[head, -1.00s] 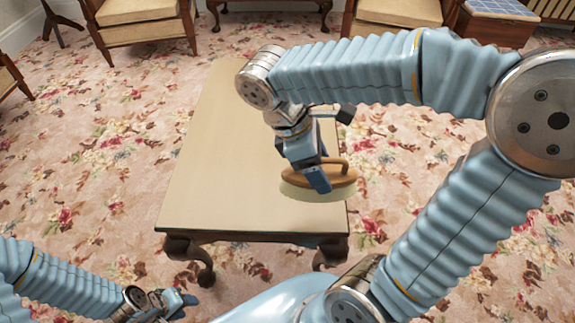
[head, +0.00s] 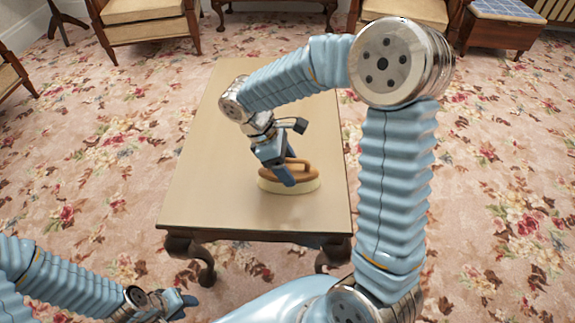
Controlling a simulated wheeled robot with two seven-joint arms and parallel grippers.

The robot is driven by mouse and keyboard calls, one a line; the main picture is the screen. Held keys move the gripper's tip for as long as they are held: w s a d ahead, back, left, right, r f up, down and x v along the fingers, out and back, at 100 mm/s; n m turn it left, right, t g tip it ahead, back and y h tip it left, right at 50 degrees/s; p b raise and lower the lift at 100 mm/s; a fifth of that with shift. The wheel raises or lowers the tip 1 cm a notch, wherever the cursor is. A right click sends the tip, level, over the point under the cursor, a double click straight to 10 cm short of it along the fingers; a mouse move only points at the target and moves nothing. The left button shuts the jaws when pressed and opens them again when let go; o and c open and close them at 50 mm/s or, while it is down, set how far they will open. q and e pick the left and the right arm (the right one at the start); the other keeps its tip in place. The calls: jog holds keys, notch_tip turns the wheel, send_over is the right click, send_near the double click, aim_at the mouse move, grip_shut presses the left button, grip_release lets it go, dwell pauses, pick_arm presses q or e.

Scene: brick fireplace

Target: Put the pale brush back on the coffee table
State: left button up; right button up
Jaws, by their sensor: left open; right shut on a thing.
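The pale brush (head: 305,184) has a brown wooden back with a loop handle and cream bristles. It is over the right front part of the coffee table (head: 215,150), bristles down and roughly level. I cannot tell whether the bristles touch the top. My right gripper (head: 287,178) is shut on the brush's handle from above, and its fingers hide part of the handle. The tabletop is pale with a dark carved wooden frame and legs. My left gripper (head: 183,302) is open and empty, low at the lower left, in front of the table and away from the brush.
The tabletop is otherwise bare, with free room left of and behind the brush. Flowered carpet (head: 90,170) surrounds the table. Armchairs (head: 150,22), a dark wooden table (head: 275,8) and a blue-topped wooden box (head: 500,30) stand along the back.

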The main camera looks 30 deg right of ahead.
jog(key=shift+r, duration=0.1)
jog(key=o, duration=1.4)
jog(key=p+v, duration=0.1)
jog(key=v, duration=1.1)
jog(key=shift+p, duration=0.35)
